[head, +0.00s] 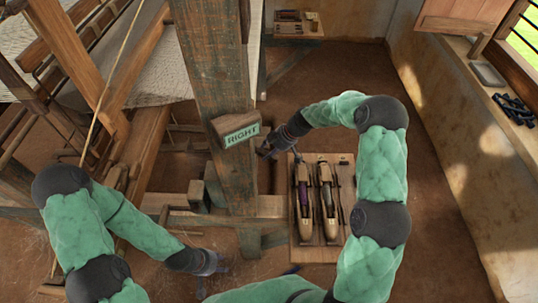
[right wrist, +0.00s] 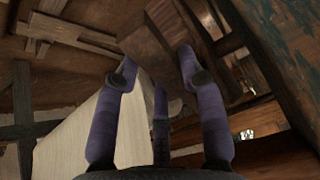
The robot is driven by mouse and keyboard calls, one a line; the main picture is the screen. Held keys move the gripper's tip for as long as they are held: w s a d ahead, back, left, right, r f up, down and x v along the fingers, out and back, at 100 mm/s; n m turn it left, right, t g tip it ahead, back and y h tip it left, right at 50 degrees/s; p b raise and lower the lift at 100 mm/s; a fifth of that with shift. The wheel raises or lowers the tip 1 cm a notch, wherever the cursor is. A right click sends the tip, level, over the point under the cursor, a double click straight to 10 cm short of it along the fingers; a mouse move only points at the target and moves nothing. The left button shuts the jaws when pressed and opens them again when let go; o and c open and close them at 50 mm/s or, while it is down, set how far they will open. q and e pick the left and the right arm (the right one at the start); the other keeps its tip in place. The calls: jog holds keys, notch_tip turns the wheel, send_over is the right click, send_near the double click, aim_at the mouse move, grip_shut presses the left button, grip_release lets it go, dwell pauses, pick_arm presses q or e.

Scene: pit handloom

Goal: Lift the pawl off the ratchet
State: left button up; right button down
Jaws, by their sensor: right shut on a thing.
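My right gripper (head: 268,150) is beside the loom's green-brown post (head: 226,95), just right of the "RIGHT" sign (head: 242,135). In the right wrist view, its purple fingers (right wrist: 157,75) stand either side of a brown wooden piece (right wrist: 157,45), which I take for the pawl; the gripper is shut on it. The point of contact is hard to make out. I cannot pick out the ratchet, hidden behind the post and gripper. My left gripper (head: 218,262) is low at the left of the post's foot, apart from the loom, and looks open and empty.
A wooden board (head: 318,250) with two shuttles (head: 303,195) lies right of the post, under my right arm. White cloth (head: 215,60) stretches across the loom. A small tray table (head: 292,32) stands at the back. The floor at the right is clear up to the wall.

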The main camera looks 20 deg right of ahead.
jog(key=shift+a+f+y+b, duration=0.25)
jog(key=shift+f+b, duration=0.4)
jog(key=shift+b, duration=0.8)
jog(key=shift+a+f+y+b, duration=0.1)
jog(key=shift+f+y+b, duration=0.4)
jog(key=shift+b, duration=0.9)
jog(key=shift+a+f+b, duration=0.1)
jog(key=shift+f+b, duration=0.05)
jog(key=shift+b, duration=0.45)
jog(key=c, duration=0.8)
grip_release()
jog(key=shift+w, duration=0.1)
jog(key=shift+o, duration=0.4)
jog(key=shift+r, duration=0.2)
jog(key=shift+d+r, duration=0.35)
jog(key=shift+d, duration=0.05)
jog(key=v, duration=1.1)
jog(key=shift+s, duration=0.25)
